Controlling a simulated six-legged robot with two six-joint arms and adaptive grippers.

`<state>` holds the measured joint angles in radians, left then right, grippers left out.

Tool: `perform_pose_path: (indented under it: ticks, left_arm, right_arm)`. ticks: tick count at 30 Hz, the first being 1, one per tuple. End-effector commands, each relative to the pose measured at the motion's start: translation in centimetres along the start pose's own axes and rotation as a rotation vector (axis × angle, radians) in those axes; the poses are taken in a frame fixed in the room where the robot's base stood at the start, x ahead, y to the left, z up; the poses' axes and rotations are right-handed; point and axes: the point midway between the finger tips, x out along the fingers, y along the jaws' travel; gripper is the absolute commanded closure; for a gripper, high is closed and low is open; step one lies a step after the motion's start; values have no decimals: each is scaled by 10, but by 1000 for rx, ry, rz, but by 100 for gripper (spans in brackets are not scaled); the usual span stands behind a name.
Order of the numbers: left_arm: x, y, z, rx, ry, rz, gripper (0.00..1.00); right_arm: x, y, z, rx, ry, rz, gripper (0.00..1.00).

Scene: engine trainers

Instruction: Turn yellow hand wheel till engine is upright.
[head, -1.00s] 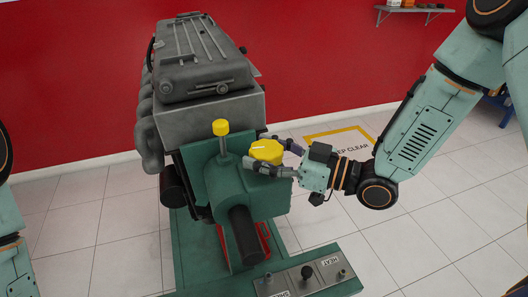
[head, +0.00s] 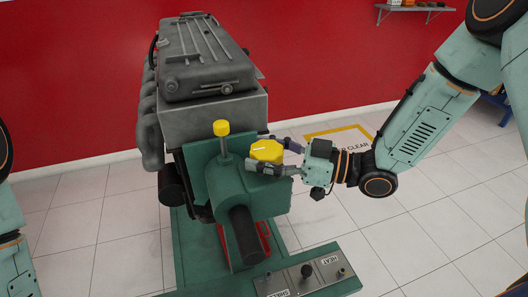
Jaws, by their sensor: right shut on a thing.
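The grey engine (head: 205,62) is mounted on a green stand (head: 222,190). It looks close to upright, with its cover on top; I cannot tell a small lean from the camera's slant. The yellow hand wheel (head: 264,151) is on the right of the stand's green gearbox. My right gripper (head: 276,158) comes from the right and is shut on the wheel, with one finger on its far side and one on its near side. The fingers partly hide the wheel's right side. My left arm shows only at the left edge; its gripper is out of view.
A yellow-topped pin (head: 221,128) stands upright just left of the wheel. A black cylinder (head: 244,235) juts toward me below it. A control panel (head: 306,275) with knobs is at the bottom. Open tiled floor (head: 420,235) lies to the right, with a red wall behind.

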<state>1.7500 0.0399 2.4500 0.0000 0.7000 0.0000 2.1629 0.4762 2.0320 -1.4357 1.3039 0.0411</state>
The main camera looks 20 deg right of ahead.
Motion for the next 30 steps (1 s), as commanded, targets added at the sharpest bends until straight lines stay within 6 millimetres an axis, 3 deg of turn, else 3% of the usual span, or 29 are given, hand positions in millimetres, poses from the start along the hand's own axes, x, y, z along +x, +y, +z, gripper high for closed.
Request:
perform_pose_path:
  ticks: [1,2,9,21,30]
  left_arm:
    - [0,0,0,0,0,0,59]
    - [0,0,0,0,0,0,59]
    - [0,0,0,0,0,0,59]
    - [0,0,0,0,0,0,59]
    - [0,0,0,0,0,0,59]
  right_arm:
    - [0,0,0,-1,1,0,72]
    - [0,0,0,-1,1,0,38]
    - [0,0,0,-1,0,1,17]
    - [-2,0,0,-1,1,1,16]
    - [-29,1,-1,0,4,6,16]
